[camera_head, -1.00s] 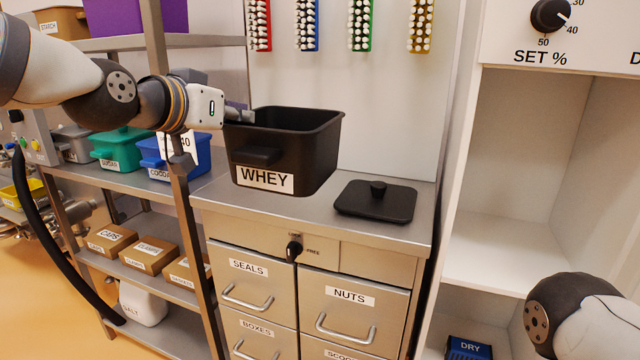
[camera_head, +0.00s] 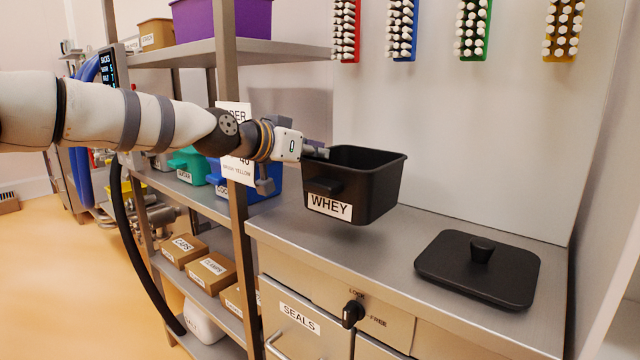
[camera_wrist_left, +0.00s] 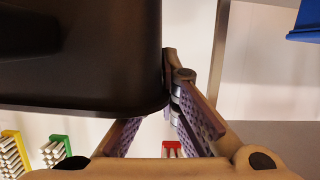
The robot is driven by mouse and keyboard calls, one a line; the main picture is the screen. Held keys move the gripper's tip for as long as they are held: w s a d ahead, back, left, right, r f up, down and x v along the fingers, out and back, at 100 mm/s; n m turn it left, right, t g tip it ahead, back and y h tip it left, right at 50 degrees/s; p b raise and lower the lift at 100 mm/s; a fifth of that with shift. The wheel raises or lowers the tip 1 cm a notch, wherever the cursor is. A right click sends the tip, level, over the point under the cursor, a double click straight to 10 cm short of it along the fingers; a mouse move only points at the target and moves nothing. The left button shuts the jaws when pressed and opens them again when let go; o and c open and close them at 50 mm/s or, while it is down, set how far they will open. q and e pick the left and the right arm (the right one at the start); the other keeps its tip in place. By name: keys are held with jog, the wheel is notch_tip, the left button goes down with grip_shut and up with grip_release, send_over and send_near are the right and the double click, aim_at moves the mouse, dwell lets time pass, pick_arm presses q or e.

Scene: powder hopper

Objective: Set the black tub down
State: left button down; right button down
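The black tub (camera_head: 375,192), labelled WHEY, is upright and open at the top. It appears a little above the back left of the steel counter (camera_head: 390,243), with a shadow below its base. My left gripper (camera_head: 319,152) reaches in from the left and is shut on the tub's left upper edge. In the left wrist view the tub's dark wall (camera_wrist_left: 75,60) fills the upper left, beside the fingers (camera_wrist_left: 160,112); the exact contact is partly hidden. My right gripper is not in view.
A black lid (camera_head: 478,268) with a knob lies on the counter to the right of the tub. A steel shelf post (camera_head: 235,190) stands close to my left forearm. The counter's front middle is clear.

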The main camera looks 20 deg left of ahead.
pick_arm(q)
jog(key=f, duration=0.3)
jog(key=w+a+f, duration=0.1)
jog(key=shift+f, duration=0.2)
jog(key=c, duration=1.8)
grip_release()
